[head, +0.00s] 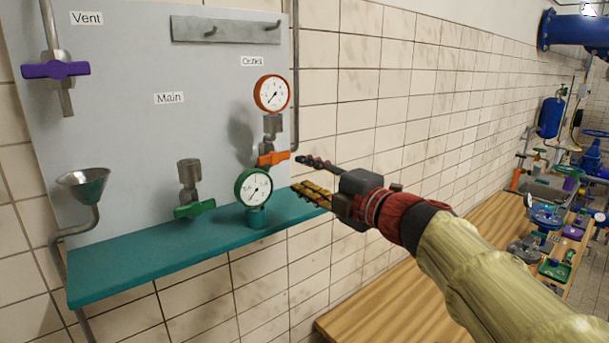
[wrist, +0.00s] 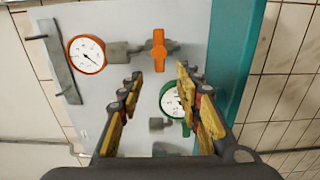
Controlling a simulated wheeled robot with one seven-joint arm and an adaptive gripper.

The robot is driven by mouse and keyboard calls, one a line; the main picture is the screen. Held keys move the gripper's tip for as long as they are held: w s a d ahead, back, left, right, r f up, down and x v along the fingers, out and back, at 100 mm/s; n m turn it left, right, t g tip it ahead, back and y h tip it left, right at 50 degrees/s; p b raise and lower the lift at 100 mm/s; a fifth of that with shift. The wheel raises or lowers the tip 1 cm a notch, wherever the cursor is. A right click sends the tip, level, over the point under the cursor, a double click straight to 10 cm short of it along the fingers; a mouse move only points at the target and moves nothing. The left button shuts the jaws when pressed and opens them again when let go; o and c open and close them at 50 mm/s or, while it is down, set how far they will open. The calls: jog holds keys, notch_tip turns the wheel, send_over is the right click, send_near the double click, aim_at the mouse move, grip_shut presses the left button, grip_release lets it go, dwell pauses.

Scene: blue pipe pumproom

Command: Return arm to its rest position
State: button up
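My gripper (head: 312,178) is in front of the right end of the teal shelf in the head view. Its two fingers are spread apart with nothing between them. In the wrist view my gripper (wrist: 160,100) also shows open, its yellow-padded fingers pointing at the panel. My arm reaches in from the lower right in a pale yellow sleeve, with a red and black wrist.
A grey panel (head: 120,130) carries a red-rimmed gauge (head: 271,93), an orange valve handle (head: 273,158), a green handle (head: 194,209) and a purple handle (head: 55,69). A green gauge (head: 254,188) stands on the teal shelf (head: 150,262). A wooden bench (head: 370,305) lies below right.

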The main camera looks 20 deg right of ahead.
jog(key=d+f+m+g+h, duration=0.1)
jog(key=d+f+m+h, duration=0.2)
jog(key=d+m+h, duration=0.3)
jog(key=d+f+m+h, duration=0.3)
jog(key=d+m+h, duration=0.15)
jog(key=d, duration=0.35)
jog(key=s+d+f+m+g+h+b, duration=0.1)
jog(key=s+d+f+m+g+b, duration=0.2)
jog(key=s+f+m, duration=0.5)
jog(key=s+a+f+m+g, duration=0.1)
jog(key=s+a+f+g, duration=0.15)
jog(key=f, duration=0.25)
jog(key=s+a+f+m+g+y+b, duration=0.1)
jog(key=s+f, duration=0.2)
jog(key=f, duration=0.2)
jog(key=s+a+f+m+g, duration=0.1)
jog(key=s+f+g, duration=0.1)
jog(key=s+f, duration=0.15)
jog(key=s+a+f+g+y+b, duration=0.1)
jog(key=s+a+f+y+b, duration=0.1)
jog(key=s+a+f, duration=0.3)
jog(key=s+a+f+g+y+b, duration=0.1)
jog(key=s+a+f+y+b, duration=0.2)
jog(key=a+f, duration=0.5)
jog(key=s+a+b, duration=0.1)
jog(key=s+a, duration=0.1)
jog(key=a, duration=0.1)
jog(key=shift+f, duration=0.25)
